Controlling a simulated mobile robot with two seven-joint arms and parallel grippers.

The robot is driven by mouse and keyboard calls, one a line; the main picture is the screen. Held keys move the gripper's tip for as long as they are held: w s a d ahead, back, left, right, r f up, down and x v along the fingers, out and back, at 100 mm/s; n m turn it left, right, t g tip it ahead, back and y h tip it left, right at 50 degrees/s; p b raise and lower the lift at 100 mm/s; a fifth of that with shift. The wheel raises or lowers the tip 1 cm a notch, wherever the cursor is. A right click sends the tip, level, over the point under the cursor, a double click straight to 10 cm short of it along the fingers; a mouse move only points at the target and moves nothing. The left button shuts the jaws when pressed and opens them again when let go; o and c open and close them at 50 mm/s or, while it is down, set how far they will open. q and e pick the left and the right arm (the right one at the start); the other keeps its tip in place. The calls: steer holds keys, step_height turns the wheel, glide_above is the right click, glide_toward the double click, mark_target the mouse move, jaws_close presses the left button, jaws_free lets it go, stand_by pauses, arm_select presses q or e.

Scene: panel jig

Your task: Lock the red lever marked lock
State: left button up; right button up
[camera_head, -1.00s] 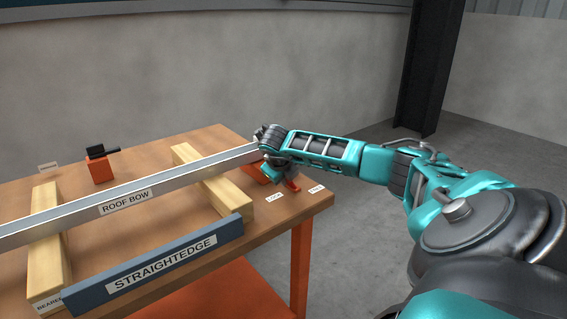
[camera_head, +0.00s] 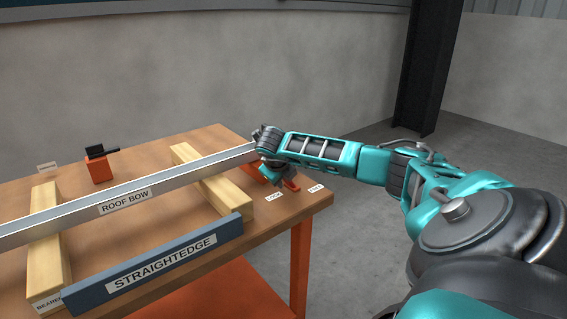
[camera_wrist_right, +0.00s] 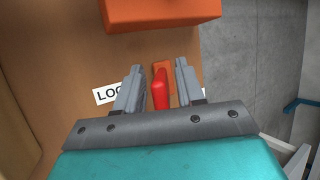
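The red lever (camera_wrist_right: 161,92) shows in the right wrist view, standing between the two fingers of my right gripper (camera_wrist_right: 158,82). The fingers are apart, with a gap on each side of the lever. A white label starting "LOC" (camera_wrist_right: 104,94) lies left of the fingers, partly covered by one. In the head view the LOCK label (camera_head: 274,197) lies on the table near its right corner. My right gripper (camera_head: 277,180) there points down at the orange-red base, and its fingers are mostly hidden. My left gripper is not in view.
An orange block (camera_wrist_right: 162,12) stands just ahead of the fingers. The silver ROOF BOW bar (camera_head: 75,212) lies across wooden bearers (camera_head: 47,240), with the blue STRAIGHTEDGE (camera_head: 155,264) in front. An orange block with a black clamp (camera_head: 99,168) stands at the back left. The table's right edge is close.

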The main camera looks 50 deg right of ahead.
steer(key=p+v, duration=0.2)
steer(key=v, duration=1.1)
steer(key=shift+f, duration=0.1)
stand_by(0.3)
